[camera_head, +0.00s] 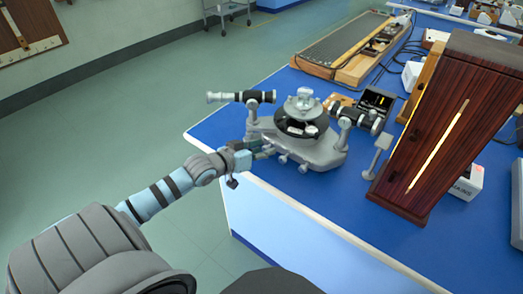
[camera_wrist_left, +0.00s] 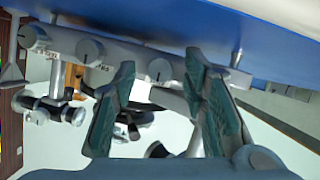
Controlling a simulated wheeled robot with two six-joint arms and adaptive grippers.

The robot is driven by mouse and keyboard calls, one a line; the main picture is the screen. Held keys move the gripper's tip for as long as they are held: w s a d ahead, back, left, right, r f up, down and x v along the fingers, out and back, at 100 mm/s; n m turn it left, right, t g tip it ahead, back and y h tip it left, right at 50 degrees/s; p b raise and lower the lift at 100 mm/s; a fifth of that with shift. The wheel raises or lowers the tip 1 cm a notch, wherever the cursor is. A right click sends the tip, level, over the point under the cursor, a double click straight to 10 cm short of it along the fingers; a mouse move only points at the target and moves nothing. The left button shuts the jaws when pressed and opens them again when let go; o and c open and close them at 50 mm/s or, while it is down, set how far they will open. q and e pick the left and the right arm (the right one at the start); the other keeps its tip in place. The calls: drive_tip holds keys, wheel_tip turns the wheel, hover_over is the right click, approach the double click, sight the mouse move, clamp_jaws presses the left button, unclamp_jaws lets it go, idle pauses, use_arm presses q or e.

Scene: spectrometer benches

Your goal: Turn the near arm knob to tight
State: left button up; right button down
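The grey spectrometer (camera_head: 318,152) stands on the blue bench near its left corner, with small round knobs (camera_head: 283,159) along its near side. My left gripper (camera_head: 262,153) is at the left end of this near side, beside the base. In the left wrist view the two teal fingers (camera_wrist_left: 160,66) are spread apart, with a round grey knob (camera_wrist_left: 160,71) showing between their tips. Contact cannot be told. Two more knobs with dark pointer marks (camera_wrist_left: 89,50) sit on the same bar, with small lettering too blurred to read surely. My right gripper is out of view.
A dark wooden case (camera_head: 450,120) with a light slit stands to the right of the spectrometer. A small stand (camera_head: 378,155) is between them. A long wooden-framed apparatus (camera_head: 345,48) lies farther back. The bench front edge is clear.

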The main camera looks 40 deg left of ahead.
use_arm(q)
clamp_jaws()
